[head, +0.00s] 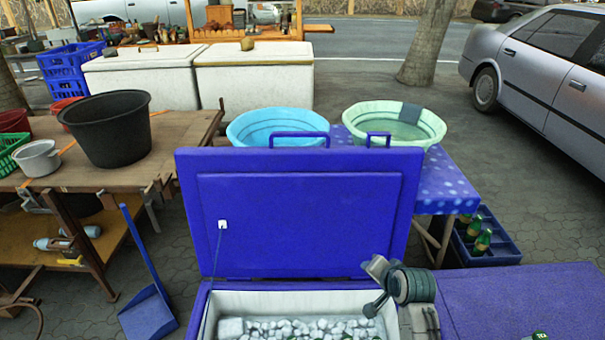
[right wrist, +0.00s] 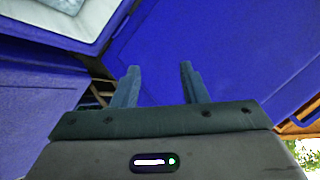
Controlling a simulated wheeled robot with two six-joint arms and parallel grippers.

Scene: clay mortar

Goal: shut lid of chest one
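A blue chest (head: 207,318) stands at the bottom middle of the head view, with a white inner wall and ice cubes (head: 300,328) inside. Its blue lid (head: 300,225) stands raised at the back, with two handles along its top edge. My right arm reaches over the right end of the chest's opening, below the lid. In the right wrist view my right gripper (right wrist: 160,88) is open, its two fingers apart with nothing between them. A large blue surface fills the space beyond the fingers. My left gripper is not in view.
A second blue chest top (head: 530,300) lies flat at the right. Behind the raised lid, a blue basin (head: 277,127) and a green basin (head: 395,122) sit on a dotted table (head: 447,190). A wooden table (head: 75,172) with a black tub (head: 110,130) stands at the left.

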